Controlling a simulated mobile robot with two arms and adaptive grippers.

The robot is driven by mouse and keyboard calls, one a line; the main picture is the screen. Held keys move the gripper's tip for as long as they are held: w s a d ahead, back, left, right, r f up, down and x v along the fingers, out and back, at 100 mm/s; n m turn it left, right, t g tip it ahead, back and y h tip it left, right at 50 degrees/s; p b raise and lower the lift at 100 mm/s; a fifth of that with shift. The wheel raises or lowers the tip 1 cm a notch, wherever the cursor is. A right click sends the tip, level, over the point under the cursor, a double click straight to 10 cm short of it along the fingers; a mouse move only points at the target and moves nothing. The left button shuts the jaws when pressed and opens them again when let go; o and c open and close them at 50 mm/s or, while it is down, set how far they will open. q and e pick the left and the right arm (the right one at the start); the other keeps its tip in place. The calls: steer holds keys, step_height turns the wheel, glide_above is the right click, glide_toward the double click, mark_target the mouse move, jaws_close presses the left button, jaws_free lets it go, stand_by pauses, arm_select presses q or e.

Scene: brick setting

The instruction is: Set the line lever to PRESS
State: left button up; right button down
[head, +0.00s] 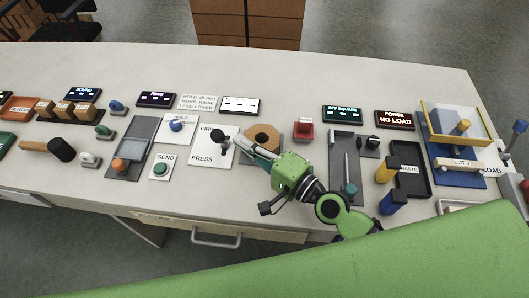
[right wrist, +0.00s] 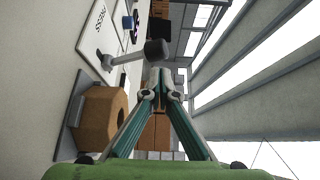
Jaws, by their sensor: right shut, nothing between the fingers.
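The line lever (head: 218,135) has a dark knob on a pale shaft and stands on a white plate (head: 205,146) marked with FIRE-like lettering above and PRESS below. In the right wrist view the lever knob (right wrist: 157,49) is just beyond my fingertips, and the PRESS lettering (right wrist: 97,20) is at upper left. I cannot tell exactly which mark the lever points to. My right gripper (head: 237,139) is shut and empty, beside the lever on its right; its closed tips (right wrist: 161,88) show a small gap to the knob. My left gripper is not in view.
A brown block with a hole (head: 263,135) stands close under the right gripper. A green SEND button (head: 160,169) and a blue knob (head: 176,125) lie left of the lever plate. A red device (head: 303,129) and a dark tray (head: 411,181) are to the right.

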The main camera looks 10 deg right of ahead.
steer(key=v, duration=0.7)
steer(key=shift+d, duration=0.35)
steer(key=shift+w+r, duration=0.1)
steer(key=shift+w, duration=0.05)
